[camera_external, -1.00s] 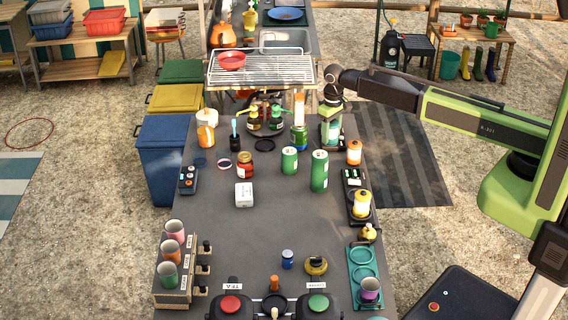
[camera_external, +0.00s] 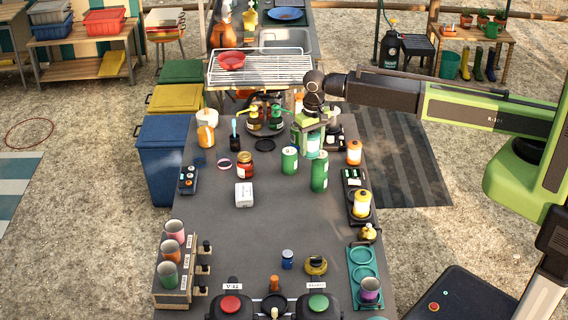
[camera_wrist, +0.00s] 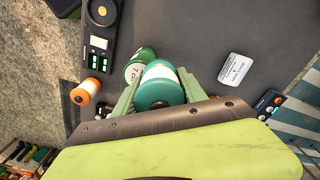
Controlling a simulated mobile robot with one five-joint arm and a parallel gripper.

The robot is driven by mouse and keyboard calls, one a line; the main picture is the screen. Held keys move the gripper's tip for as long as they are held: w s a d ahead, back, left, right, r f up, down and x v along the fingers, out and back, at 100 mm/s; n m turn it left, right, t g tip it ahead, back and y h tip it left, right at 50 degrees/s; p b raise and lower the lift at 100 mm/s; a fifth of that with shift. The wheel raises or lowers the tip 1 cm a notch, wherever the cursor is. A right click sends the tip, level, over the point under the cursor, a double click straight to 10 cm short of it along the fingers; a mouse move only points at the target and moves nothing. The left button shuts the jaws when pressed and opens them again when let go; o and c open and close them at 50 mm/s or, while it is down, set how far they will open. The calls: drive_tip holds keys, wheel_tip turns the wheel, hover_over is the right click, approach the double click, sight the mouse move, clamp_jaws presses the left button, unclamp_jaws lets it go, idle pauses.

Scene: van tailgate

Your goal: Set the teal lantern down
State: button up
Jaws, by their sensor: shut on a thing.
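The teal lantern (camera_wrist: 160,84) is between the two green fingers of my gripper (camera_wrist: 165,92) in the wrist view. My gripper (camera_external: 313,140) is shut on it. In the external view the lantern (camera_external: 313,147) shows as a pale teal body, roughly upright, over the far right part of the dark table (camera_external: 268,215). I cannot tell how far its bottom is from the tabletop. A tall green can (camera_external: 319,175) stands just in front of it and a shorter green can (camera_external: 289,161) to its front left. In the wrist view a green can (camera_wrist: 141,56) looks very close to the lantern.
An orange-topped jar (camera_external: 354,153) stands to the right, a black holder with a yellow lantern (camera_external: 362,204) nearer. Bottles (camera_external: 275,118) stand behind left.

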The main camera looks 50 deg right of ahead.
drive_tip(key=s+a+f+n+b, duration=0.25)
drive_tip(key=a+f+b, duration=0.3)
drive_tip(key=a, duration=0.65)
wheel_tip(320, 180, down, 11)
drive_tip(key=b, duration=1)
drive_tip(key=shift+w+d, duration=0.1)
drive_tip(key=shift+w, duration=0.05)
drive_tip(key=shift+r, duration=0.2)
drive_tip(key=shift+f, duration=0.2)
drive_tip(key=o, duration=1.5)
drive_tip(key=shift+r, duration=0.1)
wheel_tip(320, 180, up, 12)
drive_tip(key=p, duration=1.2)
drive_tip(key=shift+r+p, duration=0.2)
drive_tip(key=shift+p, duration=0.1)
